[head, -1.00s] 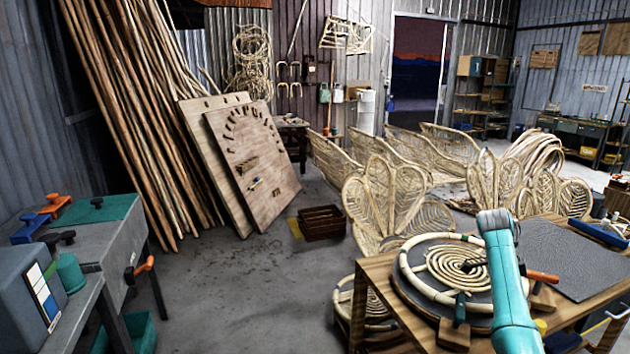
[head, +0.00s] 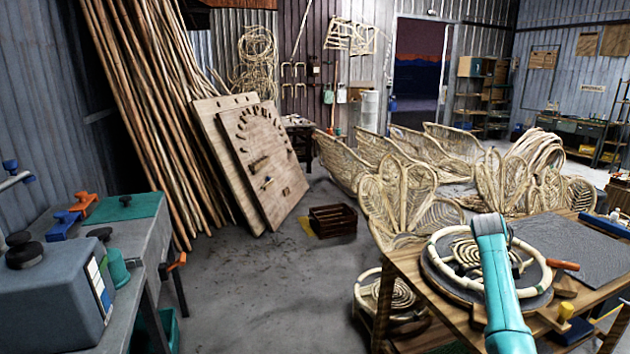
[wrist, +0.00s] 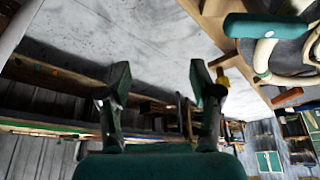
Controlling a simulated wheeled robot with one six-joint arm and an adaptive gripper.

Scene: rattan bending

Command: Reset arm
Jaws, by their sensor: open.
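My teal arm (head: 500,280) rises at the lower right of the head view, in front of the wooden table. My gripper (wrist: 160,80) shows in the wrist view with its two dark fingers spread wide and nothing between them. The gripper's fingers are not visible in the head view. The round rattan coil with its ring (head: 435,262) lies on the wooden table (head: 408,290) behind my arm, partly hidden by it. In the wrist view, part of a pale rattan ring (wrist: 262,55) shows at the upper right, apart from the fingers.
A grey bench (head: 135,255) with clamps and a box-shaped machine (head: 50,305) stands at the left. Leaning wooden boards (head: 262,180) and tall poles (head: 150,110) stand behind. A brown crate (head: 333,219) sits on the floor.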

